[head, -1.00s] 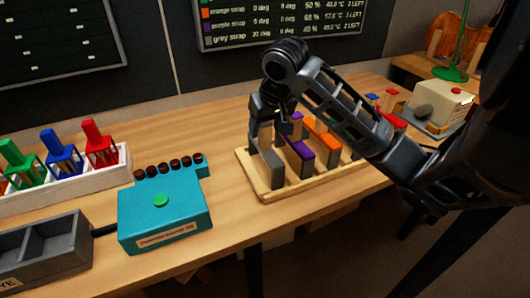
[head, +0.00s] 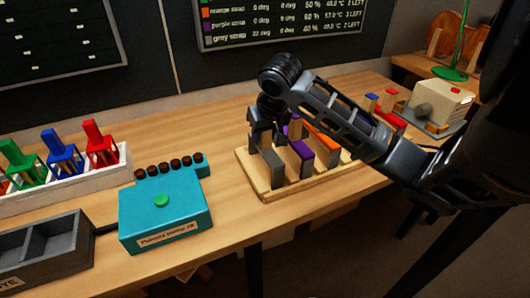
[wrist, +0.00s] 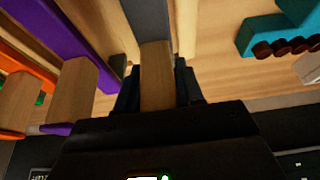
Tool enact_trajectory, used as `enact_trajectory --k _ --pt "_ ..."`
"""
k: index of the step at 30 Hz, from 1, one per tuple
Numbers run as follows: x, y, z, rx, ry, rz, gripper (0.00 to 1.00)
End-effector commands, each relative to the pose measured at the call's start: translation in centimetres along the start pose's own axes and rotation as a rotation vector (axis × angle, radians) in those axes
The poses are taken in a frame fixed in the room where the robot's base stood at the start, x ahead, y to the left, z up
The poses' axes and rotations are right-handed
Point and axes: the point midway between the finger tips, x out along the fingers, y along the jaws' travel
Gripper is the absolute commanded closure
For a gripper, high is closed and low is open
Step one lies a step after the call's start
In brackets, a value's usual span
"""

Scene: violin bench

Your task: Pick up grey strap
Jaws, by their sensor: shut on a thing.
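The grey strap (head: 274,170) stands at the left end of a light wooden rack (head: 249,172), its lower part within the rack. My gripper (head: 265,138) is over its rear part, partly hidden behind my arm. In the wrist view, my gripper (wrist: 157,92) is shut on the bare wooden end of the grey strap (wrist: 148,18), with a dark finger on each side. The grey face runs away from the fingers. The head view does not show the fingertips clearly.
A purple strap (head: 302,150) and an orange strap (head: 322,137) stand right of the grey one in the rack. A teal box (head: 165,220) with a green button is to the left. Bare bench lies between box and rack.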

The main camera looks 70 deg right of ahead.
Motion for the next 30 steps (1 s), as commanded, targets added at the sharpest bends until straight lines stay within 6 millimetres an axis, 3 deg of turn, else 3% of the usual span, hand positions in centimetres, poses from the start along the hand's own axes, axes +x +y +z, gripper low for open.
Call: enact_trajectory --k 6,24,30 --pt "0.0 0.0 0.0 0.0 0.0 0.0 1.0" --pt "-0.1 0.0 -0.1 0.0 0.002 -0.001 1.0" --pt "-1.1 0.0 -0.5 0.0 0.002 -0.001 1.0"
